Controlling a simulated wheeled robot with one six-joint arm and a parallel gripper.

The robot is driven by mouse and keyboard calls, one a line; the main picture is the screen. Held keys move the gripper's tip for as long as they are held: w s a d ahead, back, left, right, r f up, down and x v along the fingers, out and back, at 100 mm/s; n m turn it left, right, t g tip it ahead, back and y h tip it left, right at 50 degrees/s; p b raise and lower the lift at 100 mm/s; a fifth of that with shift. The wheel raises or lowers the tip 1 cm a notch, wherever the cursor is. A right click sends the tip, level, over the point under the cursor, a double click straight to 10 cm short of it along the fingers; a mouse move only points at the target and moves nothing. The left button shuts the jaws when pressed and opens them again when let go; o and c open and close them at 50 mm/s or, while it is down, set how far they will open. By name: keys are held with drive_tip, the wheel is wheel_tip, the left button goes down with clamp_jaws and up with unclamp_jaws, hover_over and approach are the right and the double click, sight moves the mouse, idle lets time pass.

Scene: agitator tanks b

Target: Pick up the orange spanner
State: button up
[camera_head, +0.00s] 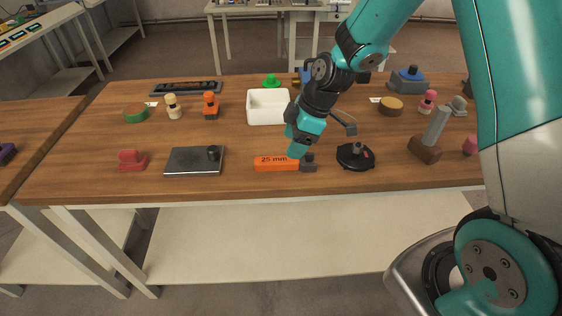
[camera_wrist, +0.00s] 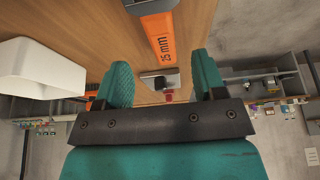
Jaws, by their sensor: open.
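The orange spanner (camera_head: 275,163), marked "25 mm", lies flat near the front edge of the wooden table, with its dark end to the right. My gripper (camera_head: 300,152) is at the spanner's right part, pointing down, just above or beside it; the head view does not show the exact gap. In the wrist view the orange spanner (camera_wrist: 162,38) runs from the top edge toward the space between the fingers, its grey end partly cut off. My gripper (camera_wrist: 163,75) is open there, with nothing seen between its two teal fingers.
A white bin (camera_head: 267,107) stands behind the spanner. A black round base with a knob (camera_head: 356,157) is close on the right. A dark plate with a knob (camera_head: 194,161) and a red block (camera_head: 132,160) lie to the left. A grey-handled brown block (camera_head: 430,140) stands farther right.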

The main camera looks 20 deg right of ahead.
sight(284, 158)
drive_tip(key=shift+p+x, duration=0.6)
drive_tip(key=shift+x, duration=2.35)
clamp_jaws()
